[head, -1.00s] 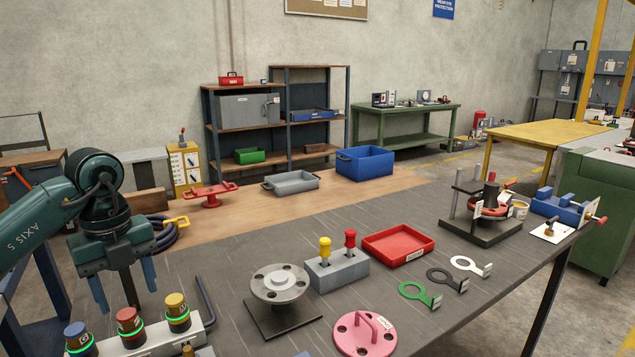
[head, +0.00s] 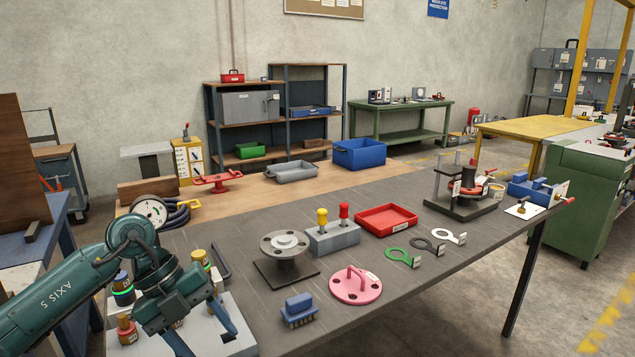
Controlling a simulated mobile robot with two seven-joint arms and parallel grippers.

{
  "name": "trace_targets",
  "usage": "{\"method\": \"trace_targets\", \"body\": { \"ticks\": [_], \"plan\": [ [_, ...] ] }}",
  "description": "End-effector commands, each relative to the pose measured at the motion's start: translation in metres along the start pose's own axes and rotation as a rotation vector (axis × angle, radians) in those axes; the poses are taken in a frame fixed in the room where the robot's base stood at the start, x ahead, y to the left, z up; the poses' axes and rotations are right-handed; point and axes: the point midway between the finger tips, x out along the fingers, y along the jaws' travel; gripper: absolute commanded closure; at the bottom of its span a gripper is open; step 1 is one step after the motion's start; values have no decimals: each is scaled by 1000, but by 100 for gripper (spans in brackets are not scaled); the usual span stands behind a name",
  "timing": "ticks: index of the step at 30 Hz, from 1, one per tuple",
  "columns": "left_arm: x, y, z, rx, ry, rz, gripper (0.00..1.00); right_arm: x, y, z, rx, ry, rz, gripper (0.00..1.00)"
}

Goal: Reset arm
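My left gripper (head: 205,338) is at the bottom left of the head view, over the white block with the coloured knobs. Its two blue fingers are apart and I see nothing between them. My arm hides part of that block. The grey flanged spool (head: 285,246) stands upright on a dark square base, to the right of my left gripper and apart from it. A pink flange with a handle (head: 356,286) lies on the dark table to the right of the spool. My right gripper is not in view.
A blue brush (head: 298,309) lies close to the right of my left gripper. A grey block with yellow and red plungers (head: 334,234), a red tray (head: 386,219) and ring gauges (head: 404,256) stand further right.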

Motion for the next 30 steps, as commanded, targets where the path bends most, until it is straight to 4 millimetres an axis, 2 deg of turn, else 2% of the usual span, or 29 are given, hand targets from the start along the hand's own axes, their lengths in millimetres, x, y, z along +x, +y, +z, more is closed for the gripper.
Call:
{"method": "trace_targets", "body": {
  "ticks": [1, 3, 6, 8, 11, 14, 17, 20, 22, 24, 27, 30],
  "plan": [
    [25, -12, -19, 46, 92, -92, 42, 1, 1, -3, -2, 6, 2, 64],
    [52, -36, -49, 104, 223, -273, 42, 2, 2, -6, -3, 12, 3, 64],
    [73, -69, -90, 121, 385, -583, 42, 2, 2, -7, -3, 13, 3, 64],
    [75, -85, -107, 84, 456, -777, 42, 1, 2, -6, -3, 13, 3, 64],
    [71, -101, -118, -53, 517, -1087, 42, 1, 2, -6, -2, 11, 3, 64],
    [67, -99, -106, -278, 505, -1354, 42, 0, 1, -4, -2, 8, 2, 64],
    [75, -78, -81, -577, 426, -1543, 42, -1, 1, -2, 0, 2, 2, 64],
    [102, -35, -55, -930, 300, -1627, 42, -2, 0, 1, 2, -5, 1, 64],
    [130, 4, -44, -1187, 196, -1615, 42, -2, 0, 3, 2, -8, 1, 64],
    [161, 44, -43, -1416, 104, -1554, 42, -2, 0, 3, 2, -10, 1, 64],
    [199, 92, -54, -1658, 7, -1431, 42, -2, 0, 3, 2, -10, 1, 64],
    [225, 124, -70, -1814, -49, -1316, 42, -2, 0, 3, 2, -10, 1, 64]
  ]
}}
